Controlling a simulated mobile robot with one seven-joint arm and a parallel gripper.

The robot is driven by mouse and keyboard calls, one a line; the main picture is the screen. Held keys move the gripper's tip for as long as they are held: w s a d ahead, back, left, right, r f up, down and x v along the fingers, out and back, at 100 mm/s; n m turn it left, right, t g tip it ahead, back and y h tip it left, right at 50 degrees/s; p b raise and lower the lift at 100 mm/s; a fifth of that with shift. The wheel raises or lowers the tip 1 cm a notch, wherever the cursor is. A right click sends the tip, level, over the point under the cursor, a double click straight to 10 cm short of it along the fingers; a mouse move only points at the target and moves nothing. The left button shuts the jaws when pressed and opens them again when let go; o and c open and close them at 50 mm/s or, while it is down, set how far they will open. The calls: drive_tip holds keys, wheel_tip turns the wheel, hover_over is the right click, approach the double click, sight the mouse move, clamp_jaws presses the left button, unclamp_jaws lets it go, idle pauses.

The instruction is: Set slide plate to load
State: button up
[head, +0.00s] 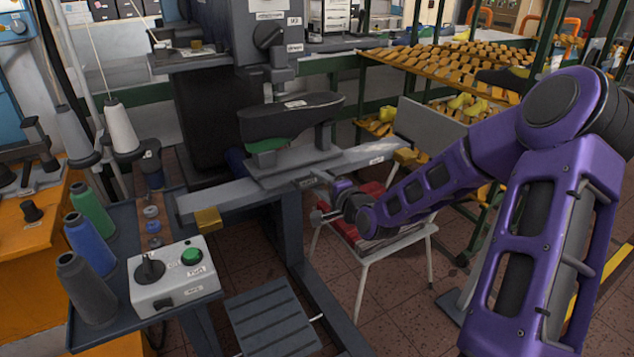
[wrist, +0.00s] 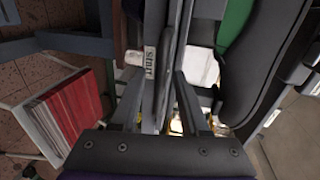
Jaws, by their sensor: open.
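The grey slide plate (head: 272,173) sits on a long rail (head: 235,194) and carries a black shoe form (head: 290,120) with a green part under it. It stands near the middle of the rail, between two brass end blocks. My gripper (head: 322,208) is at the front edge of the plate, low and to its right. In the wrist view my gripper (wrist: 158,90) is open, with a narrow grey bar between its fingers. I cannot tell whether the fingers touch the bar. A small white label (wrist: 150,63) shows by the left finger.
A control box (head: 172,277) with a knob and a green button stands on the side table at the left, beside several thread cones. A chair with a red stack (head: 352,235) stands below my arm. A rack (head: 455,65) of shoe parts is behind.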

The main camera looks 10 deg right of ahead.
drive_tip(key=shift+c, duration=0.3)
clamp_jaws()
drive_tip(key=shift+r, duration=0.1)
idle(1.0)
